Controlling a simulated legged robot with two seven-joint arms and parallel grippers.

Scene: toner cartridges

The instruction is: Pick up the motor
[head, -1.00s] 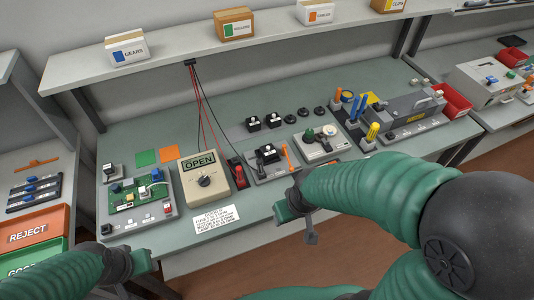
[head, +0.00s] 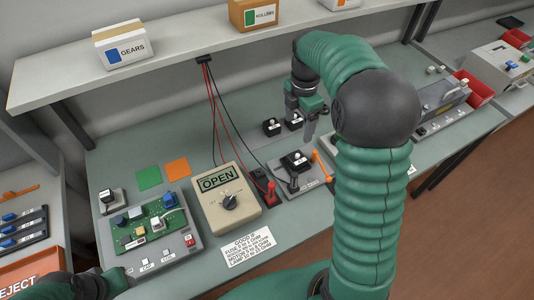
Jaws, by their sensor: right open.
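Two small black blocks with white tops, which look like motors, sit on a grey strip at the back of the bench: the left one (head: 271,127) is clear, and the right one (head: 293,123) is partly hidden by my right gripper. A similar black part with a white top (head: 296,160) sits in a grey fixture in front of them. My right gripper (head: 311,130) points down, open, just right of the right block; I see nothing held, and contact is unclear. My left gripper (head: 118,279) is at the lower left, its jaws not clear.
A meter reading OPEN (head: 225,199) and a green circuit board (head: 148,221) stand at the left. Red and black leads hang behind. A shelf (head: 190,63) with boxes spans above. My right arm hides much of the bench's right side.

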